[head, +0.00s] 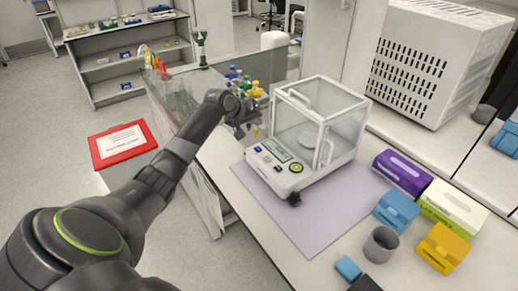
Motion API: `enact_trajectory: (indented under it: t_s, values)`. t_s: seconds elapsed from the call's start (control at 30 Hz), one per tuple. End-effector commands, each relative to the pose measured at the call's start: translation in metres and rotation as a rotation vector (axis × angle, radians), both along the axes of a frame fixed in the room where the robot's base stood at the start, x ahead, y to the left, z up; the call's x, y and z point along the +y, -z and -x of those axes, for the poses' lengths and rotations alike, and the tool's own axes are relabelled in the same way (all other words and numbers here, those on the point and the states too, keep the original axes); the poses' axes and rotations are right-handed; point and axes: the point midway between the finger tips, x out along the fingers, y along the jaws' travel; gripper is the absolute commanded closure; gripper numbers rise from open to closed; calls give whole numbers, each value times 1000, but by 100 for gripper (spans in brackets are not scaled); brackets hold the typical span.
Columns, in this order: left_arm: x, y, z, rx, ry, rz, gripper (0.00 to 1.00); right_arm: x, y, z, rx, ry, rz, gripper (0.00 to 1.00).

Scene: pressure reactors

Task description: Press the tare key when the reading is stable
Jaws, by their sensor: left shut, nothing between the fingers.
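The white balance (282,172) with its clear draft shield (318,112) stands on a lilac mat (312,225) on the bench. Its front panel carries a small grey display (275,150), a green-ringed round control (296,168) and a few small keys. The display's digits and the key labels are too small to read, so I cannot tell whether the reading is steady or which key is tare. My left gripper (254,128) is shut and empty, just beyond the balance's left side, apart from the keys. My right gripper is not in view.
Several bottles with coloured caps (240,80) stand behind my left gripper. To the balance's right are a purple box (402,172), a green-and-white box (452,207), blue (396,210) and yellow (442,247) boxes and a grey cup (381,245). The mat's front is clear.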

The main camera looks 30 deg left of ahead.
Motion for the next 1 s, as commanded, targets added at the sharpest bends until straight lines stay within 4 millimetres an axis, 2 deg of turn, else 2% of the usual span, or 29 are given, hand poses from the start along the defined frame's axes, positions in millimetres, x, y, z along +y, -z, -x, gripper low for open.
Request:
enact_trajectory:
  t_s: [0.27,0.83,1.0]
  values:
    - [0,12,0,0,0,0,100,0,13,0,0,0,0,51]
    - [0,69,0,0,1,-1,100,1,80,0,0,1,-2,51]
    - [0,84,0,1,1,0,100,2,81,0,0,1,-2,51]
